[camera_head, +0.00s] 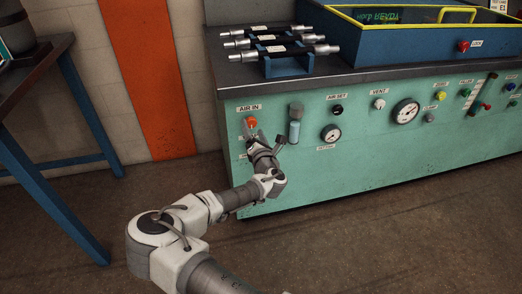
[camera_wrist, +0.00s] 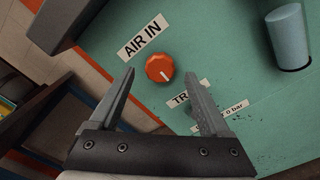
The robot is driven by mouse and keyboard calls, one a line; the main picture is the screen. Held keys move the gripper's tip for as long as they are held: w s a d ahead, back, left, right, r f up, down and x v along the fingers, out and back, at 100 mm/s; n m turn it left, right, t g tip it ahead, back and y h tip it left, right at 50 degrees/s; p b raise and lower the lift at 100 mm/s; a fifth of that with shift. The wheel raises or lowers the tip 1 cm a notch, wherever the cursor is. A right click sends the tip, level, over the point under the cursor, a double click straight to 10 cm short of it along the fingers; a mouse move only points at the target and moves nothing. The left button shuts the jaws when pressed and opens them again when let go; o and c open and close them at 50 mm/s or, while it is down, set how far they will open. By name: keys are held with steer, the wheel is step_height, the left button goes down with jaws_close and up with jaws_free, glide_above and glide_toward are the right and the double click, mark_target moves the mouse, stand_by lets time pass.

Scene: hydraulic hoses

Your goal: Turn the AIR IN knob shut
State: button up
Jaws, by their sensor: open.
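The AIR IN knob (camera_wrist: 160,69) is a round orange-red knob with a white mark, on the green panel below the AIR IN label (camera_wrist: 143,38). In the head view the knob (camera_head: 250,121) is at the left end of the panel front. My gripper (camera_wrist: 160,88) is open, and its two fingers point at the panel. In the wrist view the knob sits just beyond the fingertips and between their lines, with nothing held. In the head view my gripper (camera_head: 253,137) is just below the knob. I cannot tell if a finger touches the panel.
A clear cylinder (camera_head: 295,122) sticks out right of the knob, also in the wrist view (camera_wrist: 288,36). Further right are a gauge (camera_head: 331,133), a VENT knob (camera_head: 379,104) and other controls. Hoses (camera_head: 275,46) lie on a rack above. Open floor lies in front.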

steer(key=p+v, duration=0.3)
steer(key=v, duration=1.2)
steer(key=shift+s, duration=0.4)
steer(key=shift+d, duration=0.2)
